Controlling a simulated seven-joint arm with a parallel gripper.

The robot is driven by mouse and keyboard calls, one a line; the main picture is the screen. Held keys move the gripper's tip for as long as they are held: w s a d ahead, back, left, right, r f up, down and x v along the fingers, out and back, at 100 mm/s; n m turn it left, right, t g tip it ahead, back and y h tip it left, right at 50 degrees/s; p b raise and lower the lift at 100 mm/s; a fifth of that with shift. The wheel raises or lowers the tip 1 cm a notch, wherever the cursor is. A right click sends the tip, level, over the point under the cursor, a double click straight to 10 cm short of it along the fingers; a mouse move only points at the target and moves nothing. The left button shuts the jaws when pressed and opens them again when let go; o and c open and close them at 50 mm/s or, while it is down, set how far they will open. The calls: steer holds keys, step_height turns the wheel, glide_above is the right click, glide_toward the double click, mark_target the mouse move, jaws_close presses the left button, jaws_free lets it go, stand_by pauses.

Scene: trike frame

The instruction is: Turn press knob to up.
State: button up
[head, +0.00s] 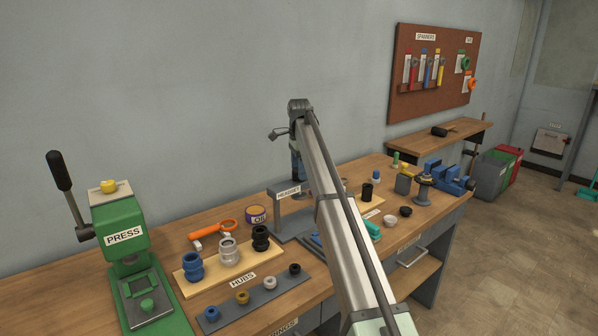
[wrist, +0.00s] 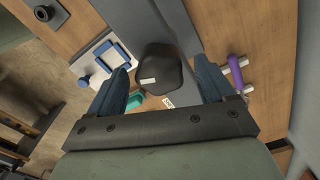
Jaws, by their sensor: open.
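The green press (head: 122,237) stands at the left end of the bench. A yellow knob (head: 108,186) sits on a pale plate on its top; its pointing direction is too small to read. A black-handled lever (head: 60,172) rises from its left side. My gripper (head: 297,170) is well to the right of the press, over the middle of the bench, partly hidden behind my arm. In the wrist view my gripper (wrist: 160,78) has its two blue fingers wide apart, with a dark block (wrist: 162,70) visible below between them. The press is not in the wrist view.
A blue vise (head: 450,178) is at the right. The air above the bench's left half is clear.

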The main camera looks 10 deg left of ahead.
steer(key=shift+f, duration=0.65)
steer(key=c, duration=1)
steer(key=shift+c, duration=0.2)
